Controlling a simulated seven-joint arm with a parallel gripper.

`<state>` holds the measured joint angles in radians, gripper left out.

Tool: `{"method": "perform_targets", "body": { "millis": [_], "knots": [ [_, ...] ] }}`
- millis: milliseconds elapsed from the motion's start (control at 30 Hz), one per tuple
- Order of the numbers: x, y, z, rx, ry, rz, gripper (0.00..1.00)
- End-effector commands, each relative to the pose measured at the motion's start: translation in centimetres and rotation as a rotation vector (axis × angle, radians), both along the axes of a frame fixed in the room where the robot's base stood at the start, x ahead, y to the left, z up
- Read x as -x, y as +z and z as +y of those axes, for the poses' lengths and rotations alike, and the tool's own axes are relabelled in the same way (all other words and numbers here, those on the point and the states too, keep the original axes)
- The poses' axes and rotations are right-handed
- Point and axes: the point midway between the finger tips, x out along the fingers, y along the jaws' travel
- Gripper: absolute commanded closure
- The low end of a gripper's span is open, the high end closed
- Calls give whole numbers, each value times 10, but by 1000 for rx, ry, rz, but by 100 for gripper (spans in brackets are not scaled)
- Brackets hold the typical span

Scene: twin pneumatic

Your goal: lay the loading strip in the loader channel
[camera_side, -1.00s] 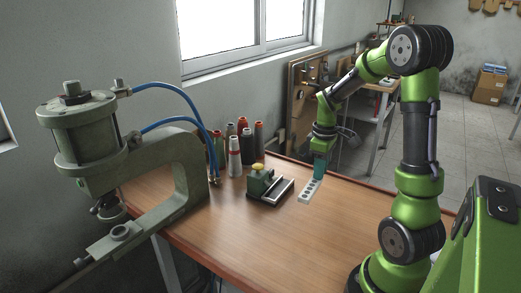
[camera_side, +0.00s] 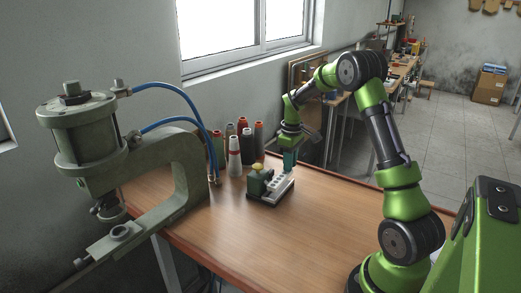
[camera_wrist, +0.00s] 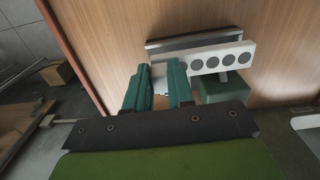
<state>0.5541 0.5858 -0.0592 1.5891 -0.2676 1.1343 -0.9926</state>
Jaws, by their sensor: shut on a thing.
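The loading strip (camera_wrist: 210,61) is a pale bar with a row of several dark round spots. My gripper (camera_wrist: 158,80) is shut on it near one end, with teal fingers. In the side view my gripper (camera_side: 290,160) holds the strip (camera_side: 281,184) over the loader, a small green block with a yellow knob (camera_side: 256,168). The loader channel (camera_wrist: 190,42) is a dark trough with light edges; in the wrist view the strip lies alongside and overlaps it. I cannot tell whether the strip touches the channel.
Several thread spools (camera_side: 234,157) stand behind the loader, near the wall. A large pneumatic press (camera_side: 130,160) with blue hoses stands at the left. The front and right of the wooden table (camera_side: 310,225) are clear.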

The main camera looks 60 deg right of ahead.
Motion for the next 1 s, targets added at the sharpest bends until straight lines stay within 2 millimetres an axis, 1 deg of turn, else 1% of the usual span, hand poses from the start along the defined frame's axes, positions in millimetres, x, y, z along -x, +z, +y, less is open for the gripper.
{"method": "perform_targets", "body": {
  "millis": [167, 300, 400, 633, 767, 800, 933, 1000],
  "knots": [
    [-7, -4, -5, -1, 0, 1, 100],
    [-6, -27, -5, -2, 1, 4, 100],
    [-6, -36, -5, -1, -1, 1, 100],
    [-7, -36, -5, 0, -1, 0, 100],
    [-6, -40, -5, 0, 0, 0, 100],
    [-7, -39, -5, 0, 0, 0, 71],
    [-6, -39, -5, 0, 0, 0, 52],
    [-6, -39, -5, 0, 0, 0, 52]
  ]
}}
